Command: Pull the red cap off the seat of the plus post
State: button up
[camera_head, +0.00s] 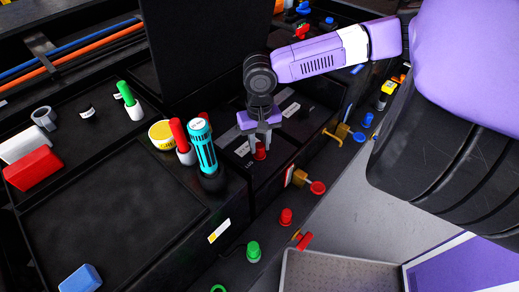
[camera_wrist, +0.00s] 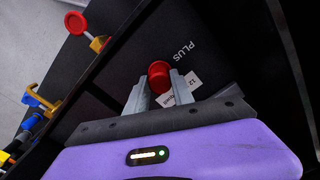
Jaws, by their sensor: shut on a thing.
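The red cap (camera_head: 260,151) is between the two fingertips of my gripper (camera_head: 259,146), low over the dark battery top. In the wrist view the round red cap (camera_wrist: 159,75) sits between the grey fingers of my gripper (camera_wrist: 160,88), which are shut on it. The word PLUS (camera_wrist: 180,49) is printed on the black surface beside the cap. The post and its seat are hidden under the cap and fingers. I cannot tell whether the cap still touches the seat.
A teal cylinder (camera_head: 202,148) and a red-handled tool (camera_head: 180,138) stand close left of my gripper. A tall black panel (camera_head: 205,50) rises behind. Red knobs (camera_head: 286,216) and a green knob (camera_head: 253,251) line the front edge.

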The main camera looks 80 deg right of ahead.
aim_at(260, 145)
grip_shut()
jog(key=shift+r, duration=0.2)
jog(key=shift+r+p, duration=0.3)
jog(key=shift+p, duration=0.3)
jog(key=shift+r+p, duration=0.9)
jog(key=shift+p, duration=0.15)
jog(key=shift+r+p, duration=2.35)
jog(key=shift+r, duration=0.05)
